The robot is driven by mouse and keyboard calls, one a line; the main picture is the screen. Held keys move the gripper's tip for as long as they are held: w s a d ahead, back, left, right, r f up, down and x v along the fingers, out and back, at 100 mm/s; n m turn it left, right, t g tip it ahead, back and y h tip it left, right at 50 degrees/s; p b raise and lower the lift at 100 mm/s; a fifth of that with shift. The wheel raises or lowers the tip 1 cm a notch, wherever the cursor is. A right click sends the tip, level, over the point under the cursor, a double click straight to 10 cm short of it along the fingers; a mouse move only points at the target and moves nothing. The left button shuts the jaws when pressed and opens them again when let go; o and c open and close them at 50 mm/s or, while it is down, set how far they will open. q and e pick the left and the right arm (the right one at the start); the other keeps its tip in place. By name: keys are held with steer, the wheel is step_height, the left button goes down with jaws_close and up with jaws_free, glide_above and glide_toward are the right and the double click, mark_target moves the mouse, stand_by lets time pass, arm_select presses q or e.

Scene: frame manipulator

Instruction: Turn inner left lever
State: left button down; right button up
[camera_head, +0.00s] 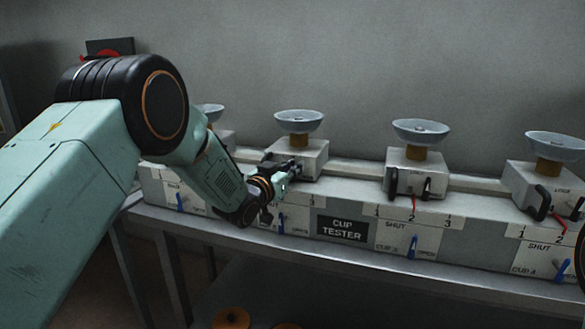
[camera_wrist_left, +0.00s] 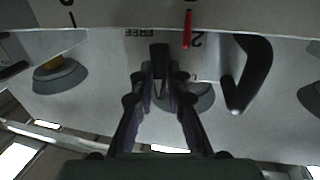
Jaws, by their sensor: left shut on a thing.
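The cup tester (camera_head: 343,229) is a long grey console with several cup units along its top. My left gripper (camera_head: 289,169) is at the front of the second unit from the left, the inner left one (camera_head: 308,158), and covers much of its front. In the left wrist view, my left gripper (camera_wrist_left: 160,88) has its dark fingers on either side of a short black lever (camera_wrist_left: 160,57) and is shut on it. Beside the lever are a red pointer (camera_wrist_left: 187,29) near a "2" mark and a curved black handle (camera_wrist_left: 247,75). My right gripper is not in view.
The inner right unit (camera_head: 413,169) and the far right unit (camera_head: 547,183) have similar black levers and red pointers. Blue switches, such as one (camera_head: 412,247), line the console's front. The console stands on a grey table (camera_head: 330,268) against a plain wall.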

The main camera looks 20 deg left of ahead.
arm_select(q)
steer(key=shift+r+m, duration=0.1)
steer(key=shift+m, duration=0.2)
steer(key=m, duration=0.3)
steer(key=shift+d+m+g+p, duration=0.3)
steer(key=shift+g+p, duration=0.05)
steer(key=shift+g, duration=0.05)
steer(key=m, duration=0.3)
steer(key=shift+d+f+g+y, duration=0.2)
steer(key=shift+f+g+y, duration=0.1)
steer(key=shift+y, duration=0.1)
steer(key=m, duration=0.2)
steer(key=m+y+b, duration=0.1)
steer(key=m, duration=0.1)
steer(key=shift+d+f, duration=0.2)
steer(key=shift+f, duration=0.05)
steer(key=m, duration=0.2)
steer(key=m+y+b, duration=0.1)
steer(key=m, duration=0.1)
steer(key=shift+f+y, duration=0.3)
steer(key=shift+f, duration=0.05)
steer(key=shift+m+g, duration=0.3)
steer(key=shift+m, duration=0.1)
steer(key=c, duration=1.3)
jaws_free()
steer(key=shift+c, duration=0.2)
